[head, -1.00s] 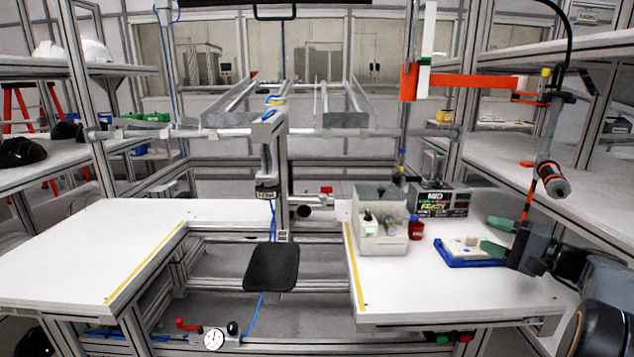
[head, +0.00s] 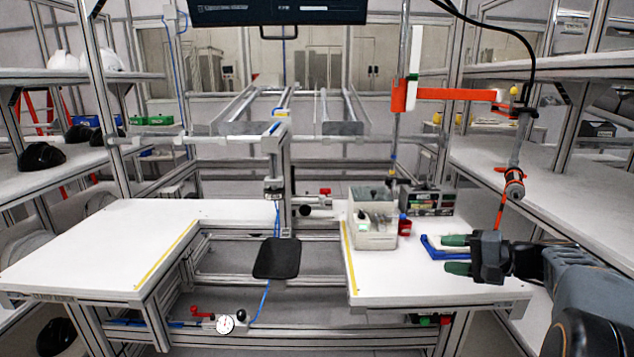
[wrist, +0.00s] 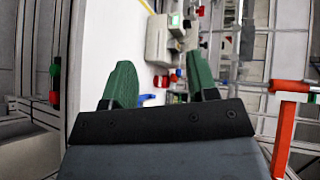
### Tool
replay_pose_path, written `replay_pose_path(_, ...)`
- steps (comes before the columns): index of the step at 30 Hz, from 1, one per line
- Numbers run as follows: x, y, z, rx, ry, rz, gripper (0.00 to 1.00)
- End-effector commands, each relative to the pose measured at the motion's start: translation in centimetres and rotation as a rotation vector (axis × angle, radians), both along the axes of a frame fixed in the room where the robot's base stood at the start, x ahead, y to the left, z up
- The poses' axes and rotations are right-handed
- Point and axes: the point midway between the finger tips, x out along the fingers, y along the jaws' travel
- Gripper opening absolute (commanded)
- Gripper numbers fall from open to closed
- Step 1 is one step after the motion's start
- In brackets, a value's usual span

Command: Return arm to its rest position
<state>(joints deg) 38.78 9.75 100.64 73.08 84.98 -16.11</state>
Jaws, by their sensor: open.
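My gripper (head: 456,255) has two green fingers and is open and empty in the head view. It points left and hovers at the right part of the right white table (head: 400,285), in front of the blue tray (head: 432,250), which it partly hides. In the wrist view my gripper (wrist: 157,84) shows its two green fingers spread apart with nothing between them. My dark arm reaches in from the right edge of the head view.
An orange bracket (head: 450,94) with a hanging tool (head: 513,183) is above right. Shelves (head: 570,175) flank the right.

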Motion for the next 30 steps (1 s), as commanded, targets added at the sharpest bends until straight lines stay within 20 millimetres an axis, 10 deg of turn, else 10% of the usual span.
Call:
replay_pose_path(12, -11.0, 12.6, 4.0, -0.683, 0.267, 0.266, 0.53)
replay_pose_path(19, -16.8, 13.4, 5.5, -1.112, 0.192, 0.38, 0.53)
replay_pose_path(30, -18.6, 13.1, 5.8, -1.306, 0.101, 0.427, 0.53)
